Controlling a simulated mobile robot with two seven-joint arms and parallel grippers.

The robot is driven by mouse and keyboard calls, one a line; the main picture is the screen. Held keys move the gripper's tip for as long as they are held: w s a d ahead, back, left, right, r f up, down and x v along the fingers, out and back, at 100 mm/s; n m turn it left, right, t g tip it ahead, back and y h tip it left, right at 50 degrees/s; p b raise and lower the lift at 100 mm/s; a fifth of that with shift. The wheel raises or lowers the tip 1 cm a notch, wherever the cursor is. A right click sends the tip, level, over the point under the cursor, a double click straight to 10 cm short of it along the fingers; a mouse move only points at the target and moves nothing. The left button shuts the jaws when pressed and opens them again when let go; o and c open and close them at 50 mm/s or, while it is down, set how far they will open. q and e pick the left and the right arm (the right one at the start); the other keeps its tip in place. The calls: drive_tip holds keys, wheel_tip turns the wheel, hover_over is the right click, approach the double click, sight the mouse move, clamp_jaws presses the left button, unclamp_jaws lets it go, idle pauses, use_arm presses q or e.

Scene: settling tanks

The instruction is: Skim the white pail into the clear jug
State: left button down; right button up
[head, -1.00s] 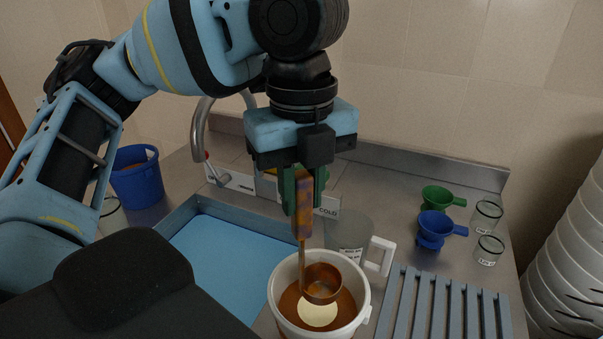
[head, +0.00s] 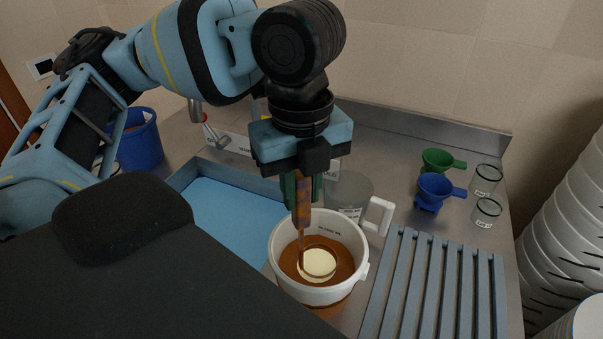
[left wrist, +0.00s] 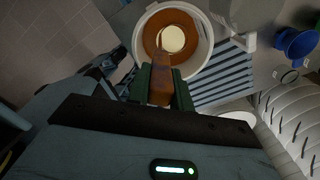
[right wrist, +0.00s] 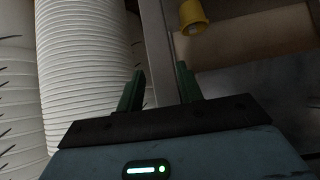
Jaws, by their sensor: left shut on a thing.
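The white pail (head: 279,246) stands at the front middle, holding brown liquid with a round pale patch (head: 318,263). My left gripper (head: 302,192) is above the pail, shut on the wood-coloured handle of a ladle (head: 303,212). The ladle's stem runs down into the pail; its bowl is down at the liquid, with a thin rim showing around the pale patch. How deep it sits I cannot tell. The handle also shows in the left wrist view (left wrist: 160,88). The clear jug (head: 349,190), with a white handle, stands just behind the pail. My right gripper (right wrist: 159,90) is open and empty.
A blue tray (head: 225,215) lies left of the pail and a slatted grey rack (head: 437,285) lies right. Green (head: 437,161) and blue (head: 436,190) funnels and two glass jars (head: 486,211) stand at the back right. A blue bucket (head: 140,145) is at the left; stacked white pails (head: 565,225) are far right.

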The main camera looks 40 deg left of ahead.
use_arm(q)
drive_tip(key=shift+f, duration=0.75)
idle(2.1)
wheel_tip(320, 180, up, 14)
drive_tip(key=shift+r, duration=0.2)
idle(2.2)
idle(1.1)
